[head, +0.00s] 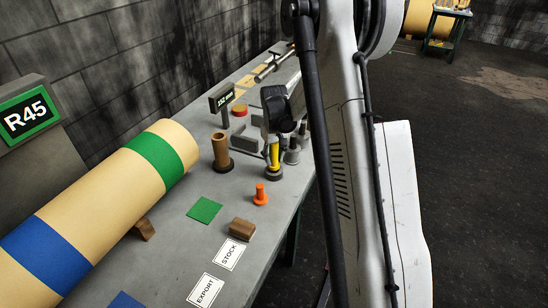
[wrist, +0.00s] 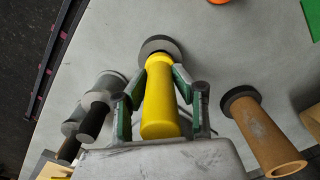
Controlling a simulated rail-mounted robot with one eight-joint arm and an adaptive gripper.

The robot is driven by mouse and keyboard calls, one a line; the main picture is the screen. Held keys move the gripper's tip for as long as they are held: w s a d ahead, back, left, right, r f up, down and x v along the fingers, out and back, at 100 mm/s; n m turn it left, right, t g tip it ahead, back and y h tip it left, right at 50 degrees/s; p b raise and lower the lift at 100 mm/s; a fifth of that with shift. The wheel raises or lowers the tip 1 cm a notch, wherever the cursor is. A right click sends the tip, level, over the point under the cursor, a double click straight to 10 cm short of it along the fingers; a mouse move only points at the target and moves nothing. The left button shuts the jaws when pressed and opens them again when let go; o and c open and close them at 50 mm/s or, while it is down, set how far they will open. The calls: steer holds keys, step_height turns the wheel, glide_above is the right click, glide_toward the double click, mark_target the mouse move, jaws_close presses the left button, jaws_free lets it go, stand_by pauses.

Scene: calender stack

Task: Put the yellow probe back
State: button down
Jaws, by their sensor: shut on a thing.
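The yellow probe (head: 274,154) stands roughly upright at the middle of the grey bench, under my gripper (head: 273,142). In the wrist view the yellow probe (wrist: 160,108) lies between the two green-padded fingers of my gripper (wrist: 163,72), which is shut on it. A dark grey round base (head: 274,174) is at the probe's lower end, and this base also shows in the wrist view (wrist: 152,43). I cannot tell whether the probe is seated in the base or just above it. My gripper hides the probe's top in the head view.
A brown tube (head: 221,150) on a dark base stands just left of the probe. Grey cylinders (head: 292,154) stand close on its right. An orange peg (head: 260,195) and a brown block (head: 242,229) are nearer. A striped roll (head: 110,205) lies along the bench's left.

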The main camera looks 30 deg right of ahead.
steer(key=shift+f, duration=0.15)
steer(key=shift+f, duration=0.2)
steer(key=c, duration=1.4)
jaws_free()
steer(key=shift+r, duration=0.15)
